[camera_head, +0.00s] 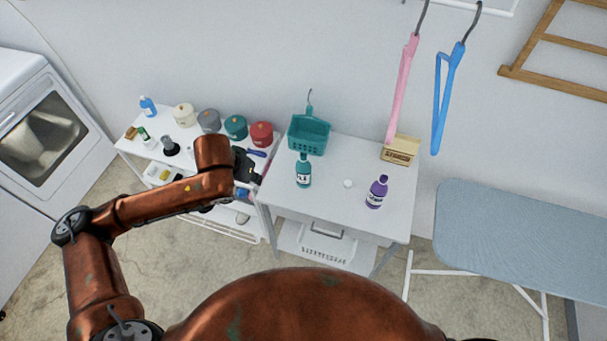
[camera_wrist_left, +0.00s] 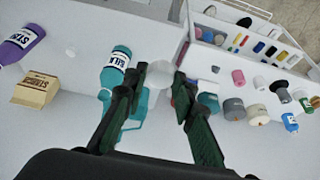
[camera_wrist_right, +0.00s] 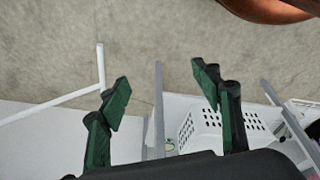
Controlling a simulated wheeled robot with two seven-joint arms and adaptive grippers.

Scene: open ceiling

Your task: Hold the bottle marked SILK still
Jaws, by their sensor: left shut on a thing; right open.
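The teal bottle marked SILK (camera_head: 303,172) stands upright on the white table, in front of the teal basket (camera_head: 309,135). The bottle also shows in the left wrist view (camera_wrist_left: 116,66), beside the left finger and outside the jaws. My left gripper (camera_head: 250,166) is to the left of the bottle, near the table's left edge, apart from it. Its fingers (camera_wrist_left: 158,95) are shut on a pale round thing (camera_wrist_left: 158,76) that I cannot identify. My right gripper (camera_wrist_right: 164,95) is open and empty, showing only in its own wrist view.
A purple bottle (camera_head: 377,191), a small white ball (camera_head: 348,183) and a tan box (camera_head: 399,150) are on the table. A cart (camera_head: 137,147) with several pots and bottles stands left. A white basket (camera_wrist_right: 205,131) is on the lower shelf. Hangers (camera_head: 447,98) hang at right.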

